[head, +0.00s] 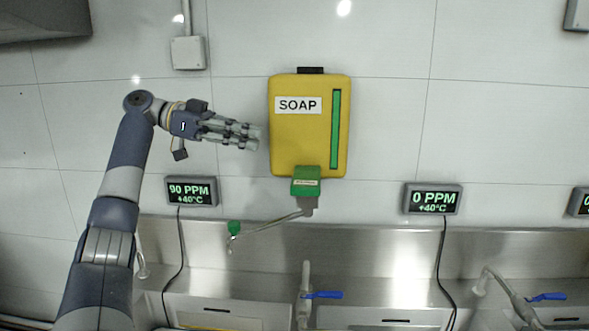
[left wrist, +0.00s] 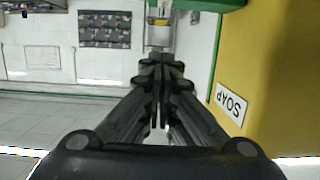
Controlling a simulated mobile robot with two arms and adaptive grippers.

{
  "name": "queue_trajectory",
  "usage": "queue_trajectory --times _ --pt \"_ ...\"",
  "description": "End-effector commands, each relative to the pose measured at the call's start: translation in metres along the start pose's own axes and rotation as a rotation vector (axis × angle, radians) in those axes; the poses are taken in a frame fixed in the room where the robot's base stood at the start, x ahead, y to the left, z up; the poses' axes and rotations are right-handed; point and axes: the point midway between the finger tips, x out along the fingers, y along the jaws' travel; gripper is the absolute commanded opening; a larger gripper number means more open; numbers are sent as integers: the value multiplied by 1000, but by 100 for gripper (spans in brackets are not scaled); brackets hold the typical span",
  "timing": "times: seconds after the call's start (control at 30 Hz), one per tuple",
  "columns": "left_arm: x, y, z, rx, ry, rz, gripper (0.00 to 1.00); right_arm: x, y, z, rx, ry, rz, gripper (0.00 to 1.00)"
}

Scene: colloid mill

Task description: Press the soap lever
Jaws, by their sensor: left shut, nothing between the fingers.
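The yellow soap dispenser (head: 309,140) is fixed to the tiled wall in the middle of the head view, with a SOAP label and a green strip. A green block (head: 306,181) sits at its lower edge. A thin metal soap lever (head: 270,222) runs from under it down to the left and ends in a green knob (head: 234,228). My left gripper (head: 258,137) is shut and empty, just left of the dispenser and above the lever, apart from the knob. In the left wrist view its fingers (left wrist: 160,65) are together, with the dispenser (left wrist: 275,75) at the right. My right gripper is not in view.
A steel sink trough (head: 400,245) runs along the wall below, with a blue-handled tap (head: 322,295) under the dispenser and another (head: 545,297) at the right. Two displays, 90 PPM (head: 190,191) and 0 PPM (head: 432,199), flank the dispenser.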

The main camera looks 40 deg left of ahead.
Motion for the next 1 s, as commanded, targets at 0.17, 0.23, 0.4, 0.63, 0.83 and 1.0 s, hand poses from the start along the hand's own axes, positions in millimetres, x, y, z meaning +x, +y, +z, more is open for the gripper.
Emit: queue_trajectory --times 0.17,0.23,0.4,0.63,0.83,1.0 --pt "11 0 1 -1 -3 2 0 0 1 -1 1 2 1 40" --pt "21 0 2 -1 -5 3 0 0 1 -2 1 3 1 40" --pt "56 1 1 -1 -5 6 0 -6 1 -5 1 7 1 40" --pt "104 1 0 -3 -3 4 0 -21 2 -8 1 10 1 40" --pt "106 0 22 -4 -3 0 0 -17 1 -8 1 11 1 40" --pt "109 0 33 -3 -2 2 0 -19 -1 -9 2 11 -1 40"
